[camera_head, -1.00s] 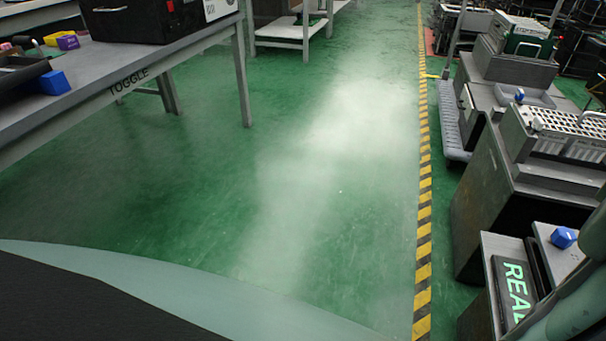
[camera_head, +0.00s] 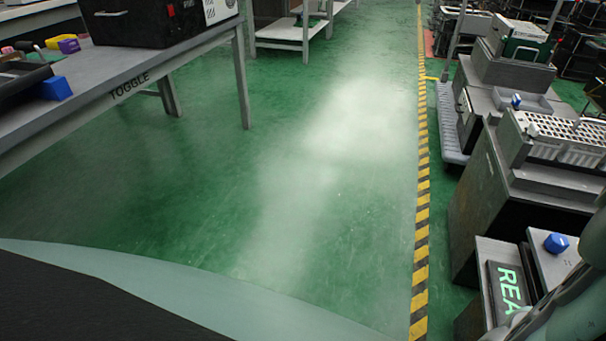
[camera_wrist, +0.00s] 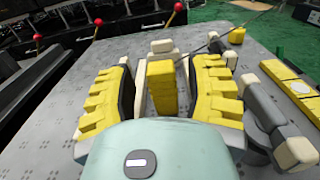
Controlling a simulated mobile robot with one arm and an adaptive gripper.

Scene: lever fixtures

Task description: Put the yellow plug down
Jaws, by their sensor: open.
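In the wrist view, my gripper (camera_wrist: 165,64) is open, its two yellow-padded fingers apart. A yellow block (camera_wrist: 161,88), which looks like the yellow plug, stands upright between them, with pale parts beside it. Gaps show between the block and the finger pads. Its lower end is hidden behind my gripper's body, so I cannot tell what it rests on. A smaller yellow piece (camera_wrist: 236,35) sits farther back on the grey surface (camera_wrist: 60,105). The head view shows neither my gripper nor the plug.
In the wrist view, a grey bar with pale ends (camera_wrist: 268,112) and a yellow strip (camera_wrist: 287,75) lie to the right. Red-knobbed levers (camera_wrist: 98,22) stand behind. In the head view, a TOGGLE table (camera_head: 150,65) is left, equipment right, and green floor (camera_head: 250,180) lies clear between.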

